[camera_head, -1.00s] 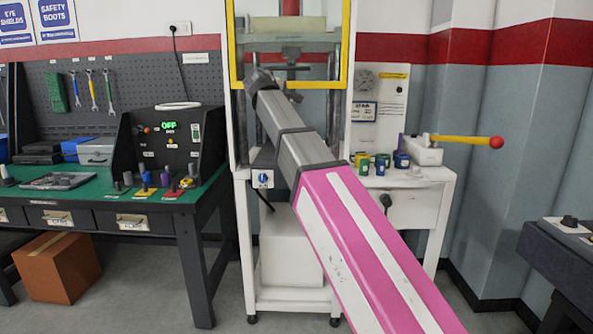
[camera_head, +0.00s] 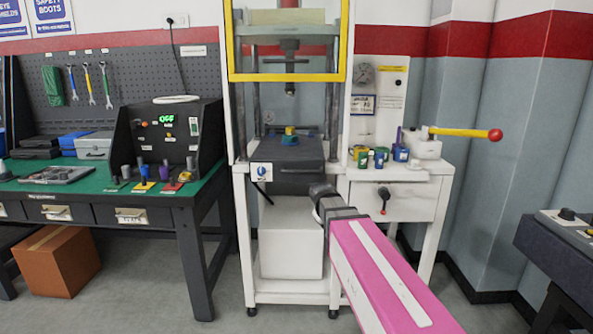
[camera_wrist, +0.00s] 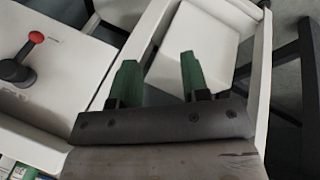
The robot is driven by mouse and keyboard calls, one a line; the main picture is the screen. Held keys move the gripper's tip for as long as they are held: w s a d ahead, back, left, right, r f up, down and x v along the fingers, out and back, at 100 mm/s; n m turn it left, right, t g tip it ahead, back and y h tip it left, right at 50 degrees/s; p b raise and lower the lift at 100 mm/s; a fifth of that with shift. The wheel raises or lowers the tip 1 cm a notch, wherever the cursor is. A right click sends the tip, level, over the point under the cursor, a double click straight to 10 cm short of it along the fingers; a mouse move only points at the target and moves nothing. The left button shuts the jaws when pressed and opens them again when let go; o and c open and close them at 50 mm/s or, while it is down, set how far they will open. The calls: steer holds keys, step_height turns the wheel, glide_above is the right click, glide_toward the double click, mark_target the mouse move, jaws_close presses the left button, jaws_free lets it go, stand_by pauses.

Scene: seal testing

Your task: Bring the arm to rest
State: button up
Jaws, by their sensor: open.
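My gripper (camera_wrist: 160,78) shows in the wrist view with its two green-tipped fingers apart and nothing between them. A white box-like surface (camera_wrist: 198,30) lies beyond the fingers. In the head view my pink and white arm comes in from the lower right. Its dark front end is low, in front of the right side of the press frame (camera_head: 240,200). The fingers cannot be made out in the head view.
The press, with a yellow-framed guard (camera_head: 288,77), holds a small green and yellow piece (camera_head: 289,136) on its platen. A side bench (camera_head: 430,180) carries several small cups and a red-tipped lever (camera_head: 465,133). A green-topped workbench (camera_head: 80,190) stands left. A dark console (camera_head: 550,245) stands right.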

steer(key=s+d+f+m+g+y, duration=0.1)
steer(key=s+d+f+m+g, duration=0.1)
steer(key=s+f, duration=0.6)
steer(key=s+d+f+m+g+y, duration=0.2)
steer(key=s+d+f+m, duration=0.1)
steer(key=s+f, duration=0.6)
steer(key=shift+d+m, duration=0.3)
steer(key=shift+d, duration=0.3)
